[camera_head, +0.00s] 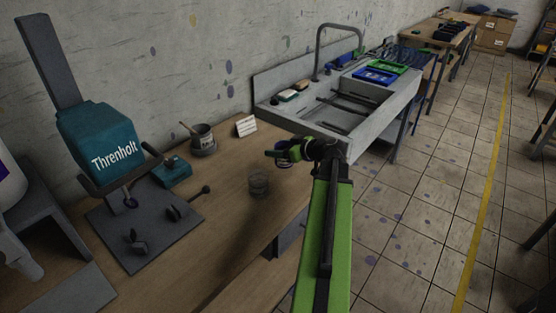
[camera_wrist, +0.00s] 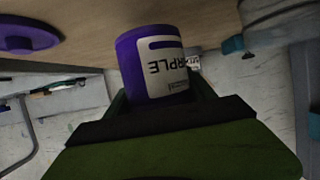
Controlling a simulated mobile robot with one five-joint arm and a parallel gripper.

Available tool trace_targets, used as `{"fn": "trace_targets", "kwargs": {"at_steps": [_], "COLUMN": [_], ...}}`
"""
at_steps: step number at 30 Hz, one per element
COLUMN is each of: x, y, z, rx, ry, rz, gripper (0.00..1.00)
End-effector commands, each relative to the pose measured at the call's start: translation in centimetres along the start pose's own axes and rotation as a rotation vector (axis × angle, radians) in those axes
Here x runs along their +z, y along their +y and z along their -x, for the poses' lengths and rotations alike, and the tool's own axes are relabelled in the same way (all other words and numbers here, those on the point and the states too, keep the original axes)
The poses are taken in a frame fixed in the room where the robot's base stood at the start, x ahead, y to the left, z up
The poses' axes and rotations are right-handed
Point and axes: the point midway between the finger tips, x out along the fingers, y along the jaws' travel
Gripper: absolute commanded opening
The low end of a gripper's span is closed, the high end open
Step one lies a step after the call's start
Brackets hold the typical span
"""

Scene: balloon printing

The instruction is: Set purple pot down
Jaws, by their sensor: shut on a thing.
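The purple pot (camera_wrist: 132,68) has a white label and shows upside down in the wrist view, between the fingers of my gripper (camera_wrist: 155,95). My gripper is shut on it. In the head view my gripper (camera_head: 287,152) is over the right part of the wooden bench (camera_head: 235,225), near the sink, and mostly hides the pot. I cannot tell whether the pot touches the bench. A flat round purple piece, perhaps a lid (camera_wrist: 28,36), lies on the wood in the wrist view.
A cup with a stick (camera_head: 203,140) and a white card (camera_head: 246,126) are farther back. The sink unit (camera_head: 385,115) adjoins at right. The bench front is bare.

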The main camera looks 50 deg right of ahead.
Motion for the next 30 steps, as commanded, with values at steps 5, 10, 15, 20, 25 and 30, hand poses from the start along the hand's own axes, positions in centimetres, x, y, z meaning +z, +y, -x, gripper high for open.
{"fn": "trace_targets", "kwargs": {"at_steps": [5,10,15,20,25,30], "x": [3.4,3.4,3.5,3.6,3.6,3.6], "y": [0.0,0.0,-0.1,-0.1,-0.2,-0.2], "z": [-1.4,-1.4,-1.5,-1.5,-1.6,-1.6], "rx": [0.000,-0.001,-0.001,-0.002,-0.003,-0.003], "ry": [0.000,0.000,0.000,0.000,0.000,0.000], "rz": [0.000,0.001,0.001,0.001,0.001,0.001], "gripper": [0.17,0.17,0.17,0.74,0.85,0.85]}}
